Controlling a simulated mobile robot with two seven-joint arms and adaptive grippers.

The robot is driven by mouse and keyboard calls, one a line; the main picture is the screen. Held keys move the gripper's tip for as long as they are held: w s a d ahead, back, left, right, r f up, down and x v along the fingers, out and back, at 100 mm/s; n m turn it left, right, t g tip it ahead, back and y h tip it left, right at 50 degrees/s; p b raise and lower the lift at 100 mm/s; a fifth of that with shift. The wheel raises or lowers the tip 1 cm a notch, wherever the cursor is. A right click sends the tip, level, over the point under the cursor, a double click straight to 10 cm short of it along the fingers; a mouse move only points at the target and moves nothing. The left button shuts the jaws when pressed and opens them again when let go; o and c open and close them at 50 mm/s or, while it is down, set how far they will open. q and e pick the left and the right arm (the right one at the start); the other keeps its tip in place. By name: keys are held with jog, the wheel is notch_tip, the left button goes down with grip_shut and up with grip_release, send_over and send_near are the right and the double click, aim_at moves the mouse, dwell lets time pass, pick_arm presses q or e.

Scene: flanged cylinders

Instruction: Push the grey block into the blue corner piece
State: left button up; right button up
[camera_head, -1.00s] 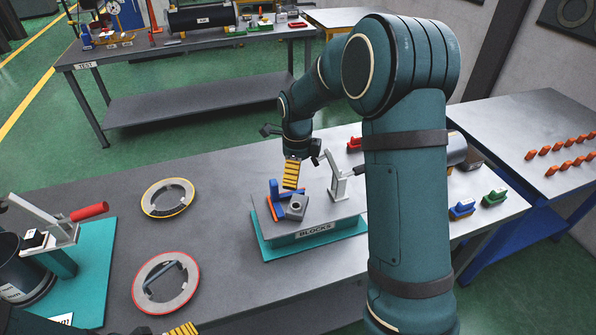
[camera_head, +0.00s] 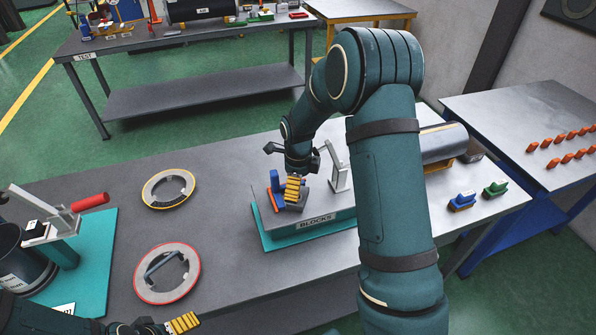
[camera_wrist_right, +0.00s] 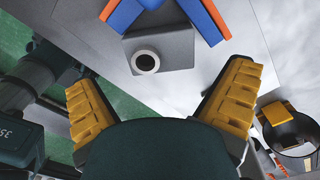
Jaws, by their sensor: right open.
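The grey block (camera_wrist_right: 165,50), with a round pale-rimmed hole, lies on the grey top plate of the blocks stand (camera_head: 318,213). In the wrist view it sits beside the inner angle of the blue corner piece (camera_wrist_right: 202,22), whose walls are edged in orange. The blue corner piece also shows in the head view (camera_head: 275,182). My right gripper (camera_head: 293,188) is open with its yellow fingers low at the block and hides most of it in the head view. In the wrist view its fingertips are spread, with the block beyond them. My left gripper (camera_head: 183,322) is partly seen at the bottom edge.
A grey toggle clamp (camera_head: 338,168) stands just right of my right gripper. Two ringed discs, yellow-edged (camera_head: 168,188) and red-edged (camera_head: 167,273), lie on the table to the left. A red-handled clamp (camera_head: 62,220) stands at the far left. Blue (camera_head: 462,201) and green (camera_head: 495,189) pieces lie right.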

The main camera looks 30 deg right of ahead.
jog(key=shift+f, duration=2.55)
jog(key=shift+s, duration=0.1)
jog(key=c, duration=1.1)
